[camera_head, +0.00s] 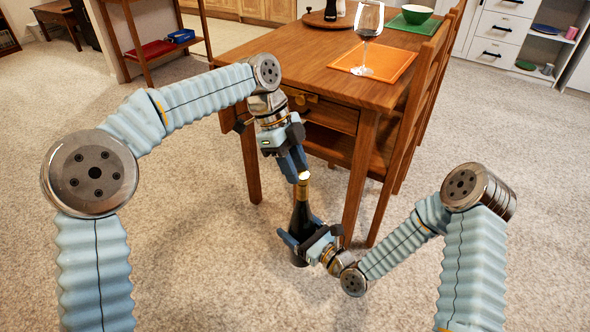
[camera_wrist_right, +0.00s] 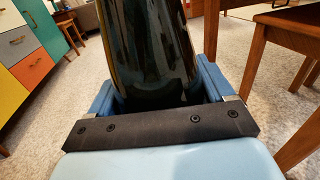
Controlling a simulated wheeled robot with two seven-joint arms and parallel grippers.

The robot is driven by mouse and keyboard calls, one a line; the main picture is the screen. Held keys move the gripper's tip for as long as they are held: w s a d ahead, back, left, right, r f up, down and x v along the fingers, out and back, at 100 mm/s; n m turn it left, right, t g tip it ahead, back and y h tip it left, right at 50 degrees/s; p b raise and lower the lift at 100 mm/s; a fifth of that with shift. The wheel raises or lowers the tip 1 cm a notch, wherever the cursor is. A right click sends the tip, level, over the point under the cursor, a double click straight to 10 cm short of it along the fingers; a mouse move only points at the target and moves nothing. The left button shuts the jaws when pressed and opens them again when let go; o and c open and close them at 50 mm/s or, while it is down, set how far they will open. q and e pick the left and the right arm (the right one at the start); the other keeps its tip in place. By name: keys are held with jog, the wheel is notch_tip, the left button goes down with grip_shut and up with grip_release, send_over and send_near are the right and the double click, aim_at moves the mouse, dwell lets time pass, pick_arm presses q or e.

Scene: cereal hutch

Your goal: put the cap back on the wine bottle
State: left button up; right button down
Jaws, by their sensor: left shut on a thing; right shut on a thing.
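The dark wine bottle (camera_head: 300,217) stands upright in the air in front of the table, with a gold-brown neck at its top. My right gripper (camera_head: 298,246) is shut around its lower body. The bottle's dark glass also fills the space between the fingers in the right wrist view (camera_wrist_right: 152,50). My left gripper (camera_head: 301,172) points down from above and is shut on a small pale cap (camera_head: 303,176). The cap is right over the bottle's neck. I cannot tell whether it touches the mouth, as the fingertips partly hide it.
The wooden table (camera_head: 320,70) stands just behind, its near leg (camera_head: 360,180) close to the bottle. A chair (camera_head: 420,100) stands at the right. Carpet in front is clear.

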pick_arm(q)
jog(key=m+y, duration=0.1)
jog(key=m, duration=0.2)
jog(key=d+m+g+y, duration=0.1)
jog(key=m, duration=0.3)
jog(key=w+m+g+y, duration=0.1)
jog(key=m, duration=0.3)
jog(key=shift+d+y, duration=0.25)
jog(key=shift+y, duration=0.15)
jog(key=o, duration=1)
jog(key=shift+c, duration=0.2)
